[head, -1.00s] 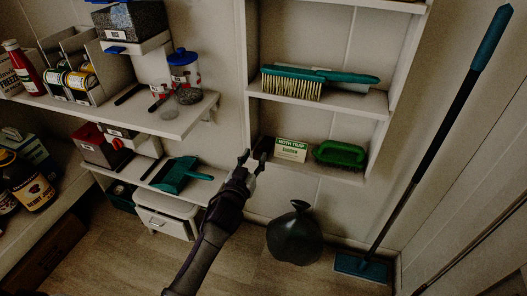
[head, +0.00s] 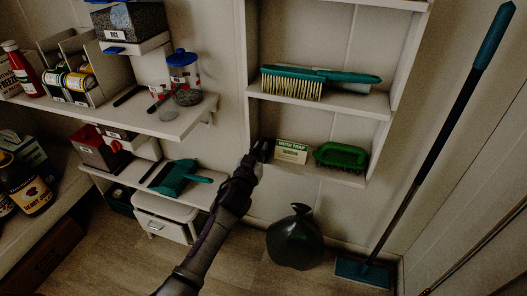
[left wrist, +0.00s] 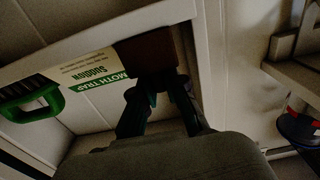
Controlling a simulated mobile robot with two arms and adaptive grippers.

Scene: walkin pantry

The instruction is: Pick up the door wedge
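The door wedge (left wrist: 148,52) is a dark brown block on the lower shelf of the narrow wall unit, beside the moth trap box. In the head view it is mostly hidden by my left gripper (head: 257,153), which reaches the left end of that shelf. In the left wrist view the two dark fingers of my left gripper (left wrist: 160,88) stand apart with their tips at the near end of the wedge. I see no clear grip on it. My right gripper is not in view.
The moth trap box (head: 291,151) stands close to the wedge, with a green brush (head: 341,156) to its right. The unit's side wall (left wrist: 210,60) is close to the fingers. A black bag (head: 294,238) sits on the floor below.

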